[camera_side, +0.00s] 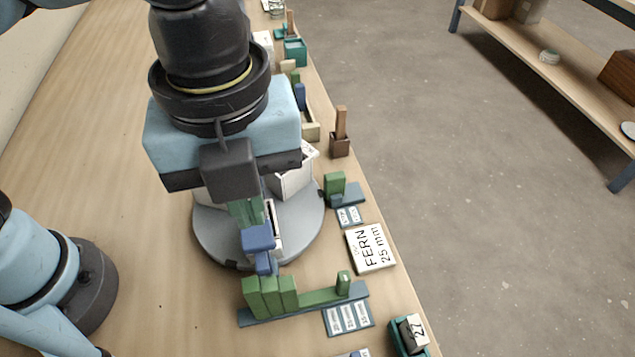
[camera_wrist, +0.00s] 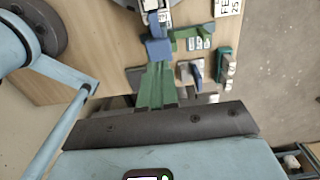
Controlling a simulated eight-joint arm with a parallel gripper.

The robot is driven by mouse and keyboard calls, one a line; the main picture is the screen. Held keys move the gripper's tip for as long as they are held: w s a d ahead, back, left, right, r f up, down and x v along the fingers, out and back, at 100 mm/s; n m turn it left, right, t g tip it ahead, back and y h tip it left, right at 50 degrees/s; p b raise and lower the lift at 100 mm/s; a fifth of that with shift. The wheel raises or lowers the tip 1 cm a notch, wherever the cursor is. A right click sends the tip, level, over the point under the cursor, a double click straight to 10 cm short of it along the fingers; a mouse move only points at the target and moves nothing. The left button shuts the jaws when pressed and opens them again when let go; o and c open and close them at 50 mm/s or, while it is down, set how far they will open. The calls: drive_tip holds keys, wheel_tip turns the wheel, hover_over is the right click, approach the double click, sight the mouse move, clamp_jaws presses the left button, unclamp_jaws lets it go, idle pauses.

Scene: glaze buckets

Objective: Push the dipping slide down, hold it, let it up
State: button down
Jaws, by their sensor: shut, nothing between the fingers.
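The dipping slide's blue block (camera_side: 258,238) is in front of a pale upright with a dark slot (camera_side: 272,216), on a round grey base (camera_side: 215,240). A smaller blue piece (camera_side: 264,263) shows just below it. My gripper (camera_side: 251,222) is shut, with green fingers pointing down at the blue block. In the wrist view my fingertips (camera_wrist: 158,65) line up with the blue block (camera_wrist: 158,49). I cannot tell whether they press on it or are slightly apart. A white card (camera_side: 370,248) reads "FERN 25 mm". My gripper body hides much of the upright and any bucket there.
A blue-grey tray (camera_side: 330,302) with green blocks stands in front of the base. A teal holder (camera_side: 410,345) with a "27" tag is at the front edge. A small brown pot (camera_side: 340,146) and other small holders line the right edge. Bare table (camera_side: 110,190) lies left.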

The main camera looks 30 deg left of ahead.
sight(257, 237)
drive_tip(key=shift+f, duration=0.15)
drive_tip(key=shift+f, duration=3.85)
idle(0.5)
drive_tip(key=shift+r, duration=0.1)
drive_tip(key=shift+r, duration=4.75)
drive_tip(key=w+a+n, duration=0.2)
drive_tip(key=w+a+f+n+t, duration=0.1)
drive_tip(key=w+a+n, duration=0.1)
drive_tip(key=n, duration=0.1)
drive_tip(key=w+a+f+n+h, duration=0.1)
drive_tip(key=w+a+n, duration=0.1)
drive_tip(key=shift+a+f+t, duration=0.1)
drive_tip(key=shift+a+t, duration=0.15)
drive_tip(key=shift+t, duration=0.05)
drive_tip(key=w+a+f+n+t, duration=0.2)
drive_tip(key=a+n, duration=0.8)
drive_tip(key=w+a+f+n+t+y, duration=0.1)
drive_tip(key=w+a+f+n+t, duration=0.2)
drive_tip(key=a+n, duration=0.6)
drive_tip(key=shift+w+a+f+n+t, duration=0.3)
drive_tip(key=shift+a+f+n, duration=0.1)
drive_tip(key=shift+n, duration=0.1)
